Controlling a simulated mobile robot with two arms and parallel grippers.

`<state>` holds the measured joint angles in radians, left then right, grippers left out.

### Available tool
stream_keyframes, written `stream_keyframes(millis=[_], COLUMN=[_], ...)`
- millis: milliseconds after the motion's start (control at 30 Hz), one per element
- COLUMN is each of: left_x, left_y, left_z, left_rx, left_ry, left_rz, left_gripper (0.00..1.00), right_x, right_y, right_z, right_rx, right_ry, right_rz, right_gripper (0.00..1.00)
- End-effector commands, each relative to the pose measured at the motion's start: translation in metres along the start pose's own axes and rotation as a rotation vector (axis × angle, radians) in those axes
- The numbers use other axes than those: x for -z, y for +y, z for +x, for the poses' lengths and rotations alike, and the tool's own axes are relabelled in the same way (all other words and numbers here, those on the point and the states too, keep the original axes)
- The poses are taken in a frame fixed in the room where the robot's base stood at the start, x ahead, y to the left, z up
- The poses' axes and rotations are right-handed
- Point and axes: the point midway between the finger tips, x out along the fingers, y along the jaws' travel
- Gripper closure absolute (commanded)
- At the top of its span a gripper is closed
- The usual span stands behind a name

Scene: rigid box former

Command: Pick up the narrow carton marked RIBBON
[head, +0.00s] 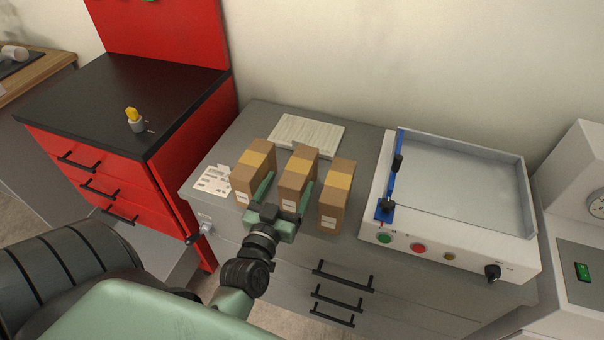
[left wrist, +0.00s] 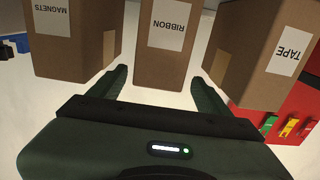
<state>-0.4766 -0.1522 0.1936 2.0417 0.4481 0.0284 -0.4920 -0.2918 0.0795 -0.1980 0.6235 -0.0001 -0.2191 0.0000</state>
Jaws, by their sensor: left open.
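The narrow brown RIBBON carton (head: 299,168) stands upright as the middle one of three on the grey cabinet top. Its label reads upside down in the left wrist view (left wrist: 166,55). My left gripper (head: 288,181) is open and empty, with one finger on each side of the RIBBON carton's line. Gaps show between fingers and carton in the left wrist view, where the gripper (left wrist: 159,76) appears too. How deep the carton sits between the fingers is unclear. My right gripper is not in view.
The TAPE carton (head: 257,165) stands close on the left, and the MAGNETS carton (head: 338,190) close on the right. A white pad (head: 306,135) lies behind, a printed sheet (head: 213,180) at left. A box-forming machine (head: 458,185) stands at right, a red cabinet (head: 190,145) at left.

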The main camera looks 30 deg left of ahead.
Motion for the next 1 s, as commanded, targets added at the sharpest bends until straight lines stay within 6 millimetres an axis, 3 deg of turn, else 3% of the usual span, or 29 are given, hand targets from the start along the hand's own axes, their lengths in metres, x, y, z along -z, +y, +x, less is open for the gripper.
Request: stream_keyframes(millis=[500,800,833,1000], left_x=[0.001,-0.001,-0.001,-0.001], left_y=[0.003,0.003,0.003,0.003], left_z=[0.068,0.074,0.074,0.074], left_rx=[0.0,0.0,0.0,0.0], left_ry=[0.003,0.001,0.001,0.001], left_rz=[0.0,0.0,0.0,0.0], left_gripper=[0.22,0.22,0.25,0.72], right_x=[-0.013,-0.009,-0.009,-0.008], right_y=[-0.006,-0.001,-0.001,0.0], right_z=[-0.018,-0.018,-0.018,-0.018], right_rx=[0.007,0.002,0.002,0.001], right_ry=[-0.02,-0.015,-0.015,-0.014], right_rz=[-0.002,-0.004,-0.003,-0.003], right_gripper=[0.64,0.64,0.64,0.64])
